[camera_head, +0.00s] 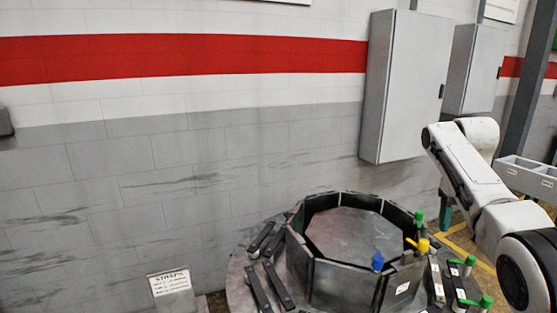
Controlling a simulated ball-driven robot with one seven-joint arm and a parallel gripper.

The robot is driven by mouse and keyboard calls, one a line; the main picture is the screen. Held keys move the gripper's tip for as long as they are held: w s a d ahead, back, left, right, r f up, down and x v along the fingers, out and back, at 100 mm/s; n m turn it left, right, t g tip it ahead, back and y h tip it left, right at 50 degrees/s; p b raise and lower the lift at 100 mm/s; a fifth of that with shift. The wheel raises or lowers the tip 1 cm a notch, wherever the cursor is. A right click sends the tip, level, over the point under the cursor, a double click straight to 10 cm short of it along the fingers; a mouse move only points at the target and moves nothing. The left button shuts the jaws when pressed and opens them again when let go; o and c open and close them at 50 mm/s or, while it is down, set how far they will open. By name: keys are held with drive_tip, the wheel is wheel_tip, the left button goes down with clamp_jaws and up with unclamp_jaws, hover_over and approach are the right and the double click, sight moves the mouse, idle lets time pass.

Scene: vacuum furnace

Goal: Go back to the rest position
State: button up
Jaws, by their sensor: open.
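My white arm (478,185) rises at the right edge of the head view and bends back at its elbow near the grey wall cabinets. My gripper does not show; the far part of the arm is hidden behind its nearer links. The vacuum furnace part, an open many-sided ring of dark metal panels (328,279), stands on a round grey base at the bottom centre. My visible arm links are to the right of the ring.
Dark bars (257,288) lie on the base's left side. Green-handled clamps (470,262) are at its right. A sign (171,284) marked "STRIPS" stands at lower left. Grey cabinets (405,85) hang on the wall behind. A grey bin (528,178) is behind my arm.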

drive_tip(key=a+f+n+t, duration=0.1)
drive_tip(key=a+f, duration=0.7)
drive_tip(key=f, duration=0.5)
drive_tip(key=s+a+f+n+t+y, duration=0.1)
drive_tip(key=s+a+f, duration=0.3)
drive_tip(key=f, duration=0.2)
drive_tip(key=s+a+f+t, duration=0.1)
drive_tip(key=s+a+f, duration=0.3)
drive_tip(key=f, duration=0.2)
drive_tip(key=s+a+f+t, duration=0.1)
drive_tip(key=s+a+t, duration=0.15)
drive_tip(key=s, duration=2.55)
drive_tip(key=s+f+g+b, duration=0.4)
drive_tip(key=s+f+b, duration=0.6)
drive_tip(key=f, duration=0.6)
drive_tip(key=shift+s+d, duration=0.2)
drive_tip(key=shift+d, duration=0.2)
